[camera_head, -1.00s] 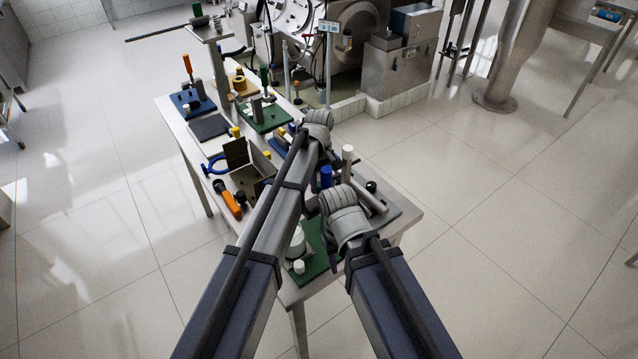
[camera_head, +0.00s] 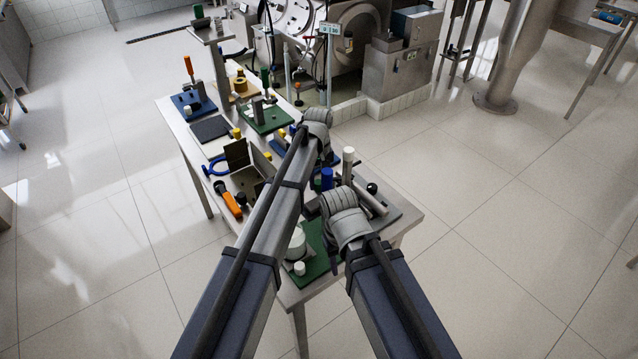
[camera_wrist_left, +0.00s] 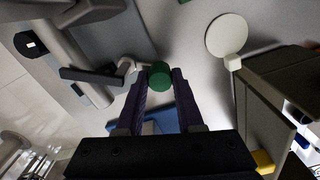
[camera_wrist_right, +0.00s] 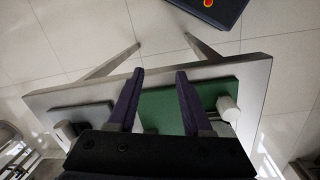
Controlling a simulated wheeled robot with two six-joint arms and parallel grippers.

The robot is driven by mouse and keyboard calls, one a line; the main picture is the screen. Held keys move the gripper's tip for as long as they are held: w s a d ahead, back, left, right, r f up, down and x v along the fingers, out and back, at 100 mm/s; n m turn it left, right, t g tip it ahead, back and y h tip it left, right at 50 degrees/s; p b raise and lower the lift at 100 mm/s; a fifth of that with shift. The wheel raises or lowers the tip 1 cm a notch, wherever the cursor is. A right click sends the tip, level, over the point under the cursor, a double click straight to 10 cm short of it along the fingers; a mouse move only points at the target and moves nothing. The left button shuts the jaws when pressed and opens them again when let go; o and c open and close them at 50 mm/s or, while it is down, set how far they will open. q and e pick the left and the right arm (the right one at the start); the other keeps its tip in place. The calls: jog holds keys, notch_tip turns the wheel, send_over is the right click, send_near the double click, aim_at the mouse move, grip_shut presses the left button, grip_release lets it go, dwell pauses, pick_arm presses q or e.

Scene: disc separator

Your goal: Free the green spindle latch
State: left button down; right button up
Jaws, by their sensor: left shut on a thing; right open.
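The green spindle latch knob (camera_wrist_left: 160,75) shows as a round green end in the left wrist view. My left gripper (camera_wrist_left: 160,86) is shut on it, with one dark purple finger on each side. A grey shaft and a dark lever lie just left of the knob; how they connect to it I cannot tell. In the head view my left wrist (camera_head: 318,120) is over the bench, and its fingers and the held knob are hidden. My right gripper (camera_wrist_right: 160,73) is open and empty above the near end of the bench.
A green board (camera_wrist_right: 170,100) with a white cylinder (camera_wrist_right: 228,106) lies under my right gripper. A blue cylinder (camera_head: 327,178) and a white post (camera_head: 348,160) stand close to both arms. An orange-handled tool (camera_head: 231,203) lies left. The floor right of the bench is clear.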

pick_arm(q)
jog(key=m, duration=0.2)
jog(key=w+m, duration=0.1)
jog(key=shift+w+m, duration=0.3)
jog(key=shift+m, duration=0.1)
jog(key=m, duration=0.1)
jog(key=w+m, duration=0.1)
jog(key=shift+d+m, duration=0.25)
jog(key=shift+m, duration=0.15)
jog(key=shift+w+d+m, duration=0.2)
jog(key=shift+w+m, duration=0.05)
jog(key=shift+m, duration=0.6)
jog(key=shift+w+d+m, duration=0.2)
jog(key=shift+d+m, duration=0.05)
jog(key=shift+m, duration=0.55)
jog(key=shift+w+d+m, duration=0.2)
jog(key=shift+w+m, duration=0.05)
jog(key=shift+m, duration=0.6)
jog(key=c, duration=0.8)
grip_release()
notch_tip(320, 180, up, 8)
jog(key=p, duration=0.7)
jog(key=shift+f+p, duration=0.15)
jog(key=shift+p, duration=0.25)
